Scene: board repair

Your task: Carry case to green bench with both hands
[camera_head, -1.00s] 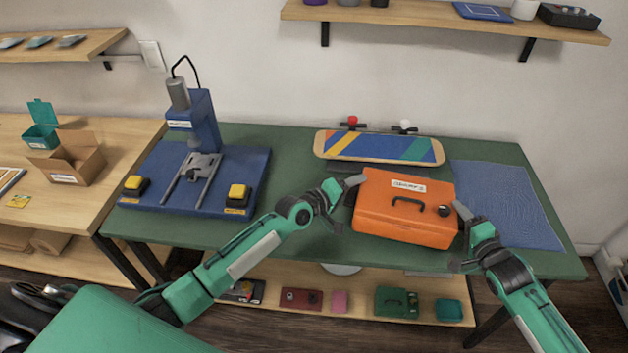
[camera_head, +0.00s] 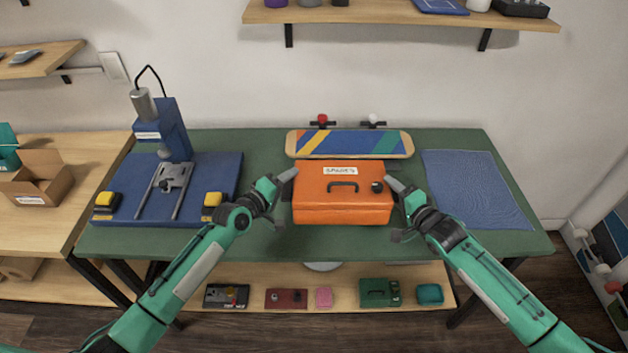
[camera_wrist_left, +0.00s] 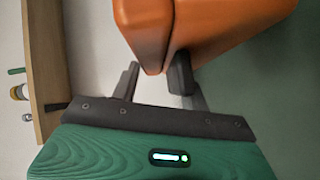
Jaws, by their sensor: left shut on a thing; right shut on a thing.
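The orange case (camera_head: 343,205) has a dark handle and a white label on top. It is upright and level over the middle of the green bench (camera_head: 262,240), in front of the skateboard. I cannot tell whether its underside touches the bench. My left gripper (camera_head: 284,199) is shut on the case's left side, and my right gripper (camera_head: 397,207) is shut on its right side. In the left wrist view, a corner of the case (camera_wrist_left: 200,28) sits between the left fingers (camera_wrist_left: 156,80).
A striped skateboard (camera_head: 349,144) is close behind the case. A blue press (camera_head: 170,180) stands at the left and a blue mat (camera_head: 475,188) lies at the right. Shelves (camera_head: 400,16) hang above. The bench's front strip is clear.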

